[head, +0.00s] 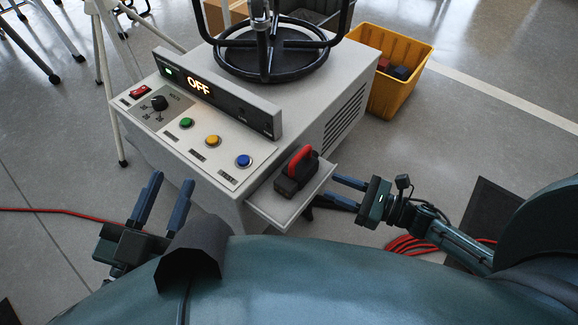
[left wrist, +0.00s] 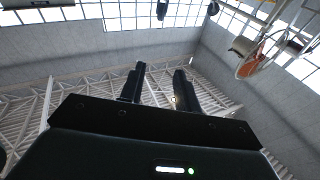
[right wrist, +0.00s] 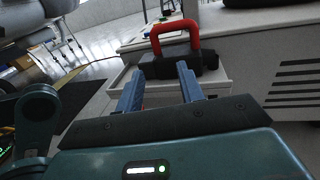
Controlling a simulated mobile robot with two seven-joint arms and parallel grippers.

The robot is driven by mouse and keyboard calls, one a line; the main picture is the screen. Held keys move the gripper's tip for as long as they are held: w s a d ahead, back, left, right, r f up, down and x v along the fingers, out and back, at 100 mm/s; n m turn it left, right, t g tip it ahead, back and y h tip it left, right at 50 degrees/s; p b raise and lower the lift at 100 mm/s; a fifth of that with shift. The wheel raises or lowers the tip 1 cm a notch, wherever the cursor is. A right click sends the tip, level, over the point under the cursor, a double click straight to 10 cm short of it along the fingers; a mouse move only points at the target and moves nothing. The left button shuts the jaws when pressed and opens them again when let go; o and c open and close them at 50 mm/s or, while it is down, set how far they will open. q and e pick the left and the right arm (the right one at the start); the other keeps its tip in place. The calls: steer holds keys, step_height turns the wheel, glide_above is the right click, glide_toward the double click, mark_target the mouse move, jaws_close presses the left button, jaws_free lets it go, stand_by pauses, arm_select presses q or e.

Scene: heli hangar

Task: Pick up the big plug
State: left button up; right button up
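The big plug (head: 296,174) is a black block with a red handle. It sits on a small grey side shelf (head: 265,204) at the right front corner of the grey machine. The plug also shows in the right wrist view (right wrist: 177,63), just past the fingertips. My right gripper (head: 346,190) is open and empty, right of the shelf, with its fingers pointing at the plug and a gap between. My left gripper (head: 168,194) is open and empty in front of the machine; its fingers also show in the left wrist view (left wrist: 157,85), pointing up at the ceiling.
The machine (head: 215,110) carries a lit "OFF" display, a dial and coloured buttons. A black round frame (head: 268,62) stands on top. A yellow bin (head: 395,65) is behind right. Red cable (head: 415,243) lies on the floor at right. A tripod (head: 112,90) stands left.

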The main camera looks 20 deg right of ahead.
mark_target(291, 169)
steer(key=b+x, duration=0.1)
steer(key=x, duration=0.5)
steer(key=shift+w+a, duration=0.25)
steer(key=shift+a, duration=0.05)
steer(key=x, duration=0.1)
steer(key=b+x, duration=0.1)
steer(key=x, duration=0.2)
steer(key=shift+a+r, duration=0.25)
steer(key=shift+a, duration=0.25)
steer(key=shift+w+a, duration=0.2)
steer(key=c, duration=0.6)
jaws_close()
arm_select(q)
steer(key=shift+d+r+h, duration=0.1)
steer(key=shift+d+h, duration=0.1)
steer(key=shift+h, duration=0.3)
arm_select(e)
steer(key=shift+r, duration=0.1)
